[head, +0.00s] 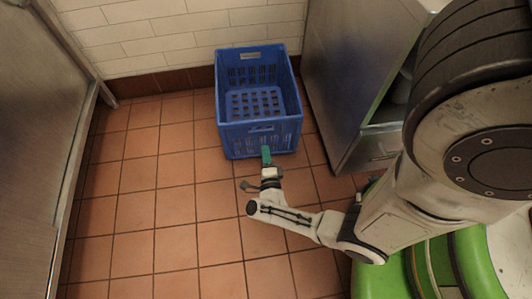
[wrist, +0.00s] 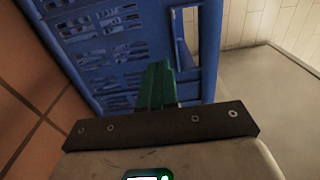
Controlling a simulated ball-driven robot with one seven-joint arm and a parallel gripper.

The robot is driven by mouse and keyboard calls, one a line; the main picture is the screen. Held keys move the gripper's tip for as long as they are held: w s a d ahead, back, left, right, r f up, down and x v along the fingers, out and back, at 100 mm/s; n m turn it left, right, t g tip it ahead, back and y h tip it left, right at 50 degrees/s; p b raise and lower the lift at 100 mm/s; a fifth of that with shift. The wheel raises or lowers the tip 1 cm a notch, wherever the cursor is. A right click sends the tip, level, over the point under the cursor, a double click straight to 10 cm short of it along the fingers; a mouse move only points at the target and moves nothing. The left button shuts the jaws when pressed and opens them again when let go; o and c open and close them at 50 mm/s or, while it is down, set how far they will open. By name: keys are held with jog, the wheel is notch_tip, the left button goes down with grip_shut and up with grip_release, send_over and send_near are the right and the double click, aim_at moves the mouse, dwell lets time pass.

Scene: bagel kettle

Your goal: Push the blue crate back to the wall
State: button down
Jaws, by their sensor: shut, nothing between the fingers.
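The blue crate (head: 229,133) stands upright on the tiled floor in the head view, with slotted sides and an open top, and looks empty. Its far end is close to the white tiled wall (head: 140,38); whether it touches cannot be told. My gripper (head: 266,150) is shut and empty, its green fingers at the crate's near side, below the handle slot. In the wrist view the crate's slotted side (wrist: 100,45) fills the upper middle, and my gripper's green fingers (wrist: 157,78) point at it. They are at or very near that side; contact is not clear.
A metal cabinet (head: 350,70) stands close along the crate's right side. A metal-framed panel (head: 35,120) stands at the far left. A dark skirting (head: 160,82) runs along the wall's foot. The tiled floor (head: 165,200) left of the crate is clear.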

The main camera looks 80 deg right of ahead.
jog(key=p+v, duration=0.1)
jog(key=v, duration=0.8)
jog(key=shift+s+a, duration=0.1)
